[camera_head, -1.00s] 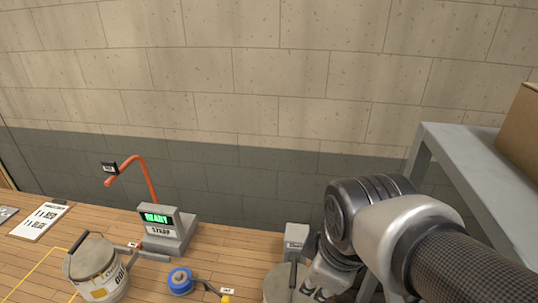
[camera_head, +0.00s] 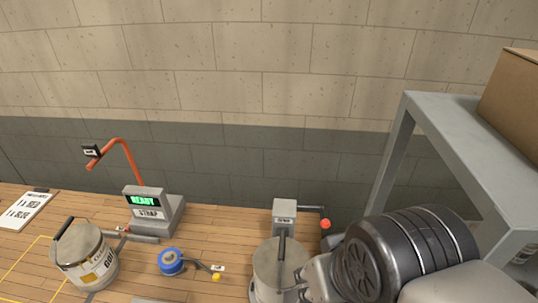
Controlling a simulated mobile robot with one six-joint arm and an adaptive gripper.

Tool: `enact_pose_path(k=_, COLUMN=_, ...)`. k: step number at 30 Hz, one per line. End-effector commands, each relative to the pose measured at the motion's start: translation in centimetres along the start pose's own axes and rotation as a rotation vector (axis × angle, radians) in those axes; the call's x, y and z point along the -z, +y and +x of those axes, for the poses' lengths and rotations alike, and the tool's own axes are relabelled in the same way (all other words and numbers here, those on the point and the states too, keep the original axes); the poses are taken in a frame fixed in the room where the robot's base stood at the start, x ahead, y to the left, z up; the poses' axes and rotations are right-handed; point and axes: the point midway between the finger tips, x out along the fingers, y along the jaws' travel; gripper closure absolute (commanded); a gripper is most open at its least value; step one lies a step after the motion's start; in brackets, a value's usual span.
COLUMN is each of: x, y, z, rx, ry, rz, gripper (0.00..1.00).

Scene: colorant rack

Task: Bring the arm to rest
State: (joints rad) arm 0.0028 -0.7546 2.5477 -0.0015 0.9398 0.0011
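My arm reaches in from the lower right of the head view, and a dark ribbed joint of it fills the lower right. My gripper is not in view; the picture's lower edge and the arm's own links leave it out. The joint is close in front of a grey lidded pot (camera_head: 276,266) with a dark handle, and partly covers that pot's right side.
A grey shelf frame (camera_head: 440,112) with a cardboard box (camera_head: 514,88) stands at right. A grey device with a "READY" screen (camera_head: 144,201) and orange arm, a metal can (camera_head: 84,256), a blue roll (camera_head: 171,261) and a sign (camera_head: 25,209) are on the wooden surface.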

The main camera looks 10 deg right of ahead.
Motion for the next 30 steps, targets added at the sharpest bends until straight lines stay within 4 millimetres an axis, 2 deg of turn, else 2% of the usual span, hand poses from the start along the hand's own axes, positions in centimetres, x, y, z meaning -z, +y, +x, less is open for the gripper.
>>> enact_pose_path(k=1, x=-0.6, y=0.0, z=1.4, rx=0.0, ry=-0.001, rz=0.0, gripper=0.67)
enact_pose_path(k=5, x=-1.9, y=0.0, z=4.4, rx=0.0, ry=-0.001, rz=-0.001, gripper=0.67)
enact_pose_path(k=12, x=-4.7, y=0.0, z=10.8, rx=0.0, ry=-0.001, rz=-0.001, gripper=0.67)
enact_pose_path(k=15, x=-5.4, y=0.0, z=12.5, rx=0.0, ry=-0.001, rz=-0.001, gripper=0.67)
enact_pose_path(k=18, x=-5.7, y=0.0, z=13.1, rx=0.0, ry=-0.001, rz=-0.001, gripper=0.67)
enact_pose_path(k=30, x=-5.5, y=0.0, z=12.8, rx=0.0, ry=0.0, rz=-0.001, gripper=0.67)
